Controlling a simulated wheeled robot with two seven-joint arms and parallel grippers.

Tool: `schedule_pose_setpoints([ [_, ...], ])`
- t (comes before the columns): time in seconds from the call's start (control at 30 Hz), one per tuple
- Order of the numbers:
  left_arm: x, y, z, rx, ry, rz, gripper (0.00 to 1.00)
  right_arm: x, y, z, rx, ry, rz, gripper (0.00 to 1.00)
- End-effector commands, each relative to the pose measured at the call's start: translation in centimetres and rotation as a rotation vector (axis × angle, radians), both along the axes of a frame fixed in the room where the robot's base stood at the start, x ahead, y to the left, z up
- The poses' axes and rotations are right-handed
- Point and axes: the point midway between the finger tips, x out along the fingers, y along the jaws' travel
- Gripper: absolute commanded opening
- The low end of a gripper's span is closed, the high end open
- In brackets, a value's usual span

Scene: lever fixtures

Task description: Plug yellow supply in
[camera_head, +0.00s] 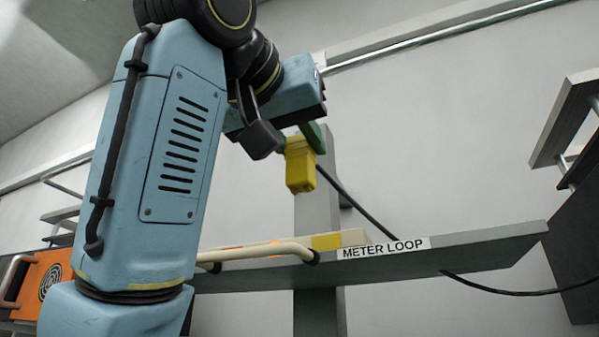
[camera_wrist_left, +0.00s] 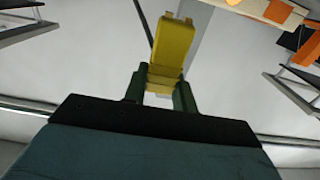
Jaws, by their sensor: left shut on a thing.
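A yellow plug (camera_head: 300,166) is held in my left gripper (camera_head: 306,142), high above the shelf labelled METER LOOP. In the left wrist view the yellow plug (camera_wrist_left: 172,48) sits between the two green fingers of my left gripper (camera_wrist_left: 160,90), which is shut on it. A dark cable (camera_head: 365,212) runs down from near the plug and passes behind the shelf. A pale strip with a yellow patch (camera_head: 326,242) lies along the shelf top; I cannot make out any socket opening in it. My right gripper is not in view.
The grey METER LOOP shelf (camera_head: 480,246) has a cream handle bar (camera_head: 260,252) at its front. A grey post (camera_head: 318,312) stands behind it. An orange panel (camera_head: 38,284) is at the left, and a dark cabinet (camera_head: 573,225) at the right. Free air surrounds the plug.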

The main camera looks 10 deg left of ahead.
Motion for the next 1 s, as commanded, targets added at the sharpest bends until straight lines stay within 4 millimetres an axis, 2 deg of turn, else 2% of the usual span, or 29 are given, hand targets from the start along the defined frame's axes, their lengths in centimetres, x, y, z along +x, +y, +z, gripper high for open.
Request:
schedule_pose_setpoints([
  [0.17, -0.2, 0.1, 0.0, 0.002, 0.0, 0.0, 0.04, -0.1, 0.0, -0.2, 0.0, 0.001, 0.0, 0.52],
  [0.23, -0.4, 0.2, 0.0, 0.004, 0.001, 0.0, 0.04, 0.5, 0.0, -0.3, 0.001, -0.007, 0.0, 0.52],
  [0.43, 0.7, -0.2, 0.1, 0.004, 0.003, 0.0, 0.04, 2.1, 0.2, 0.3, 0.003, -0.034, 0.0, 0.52],
  [1.0, 3.4, -1.1, 0.1, 0.005, 0.003, 0.0, 0.04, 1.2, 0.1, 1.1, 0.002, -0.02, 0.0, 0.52],
])
